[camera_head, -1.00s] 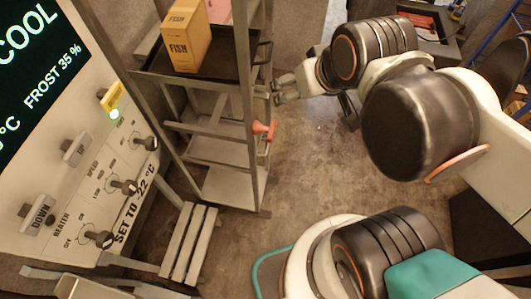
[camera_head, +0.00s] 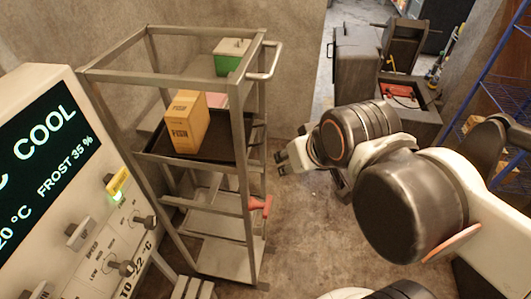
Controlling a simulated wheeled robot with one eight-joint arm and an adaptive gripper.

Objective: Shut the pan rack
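The pan rack (camera_head: 237,165) is a grey metal frame on the left, with open shelves and a bar handle (camera_head: 265,62) at its top right. A dark pan (camera_head: 225,150) sits on its middle level and holds an orange FISH box (camera_head: 187,122). A red handle (camera_head: 260,206) sticks out low on the rack's right side. My gripper (camera_head: 281,162) is just right of the rack at about the pan's height and appears apart from it. The gripper is small and partly turned away, so its finger opening is unclear. Nothing shows in it.
A control panel (camera_head: 60,150) reading COOL stands at left. A green box with a pale lid (camera_head: 231,57) is at the rack's top back. Dark grey cases (camera_head: 357,65) stand at the back right, and a blue shelf (camera_head: 500,95) at far right. Floor right of the rack is clear.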

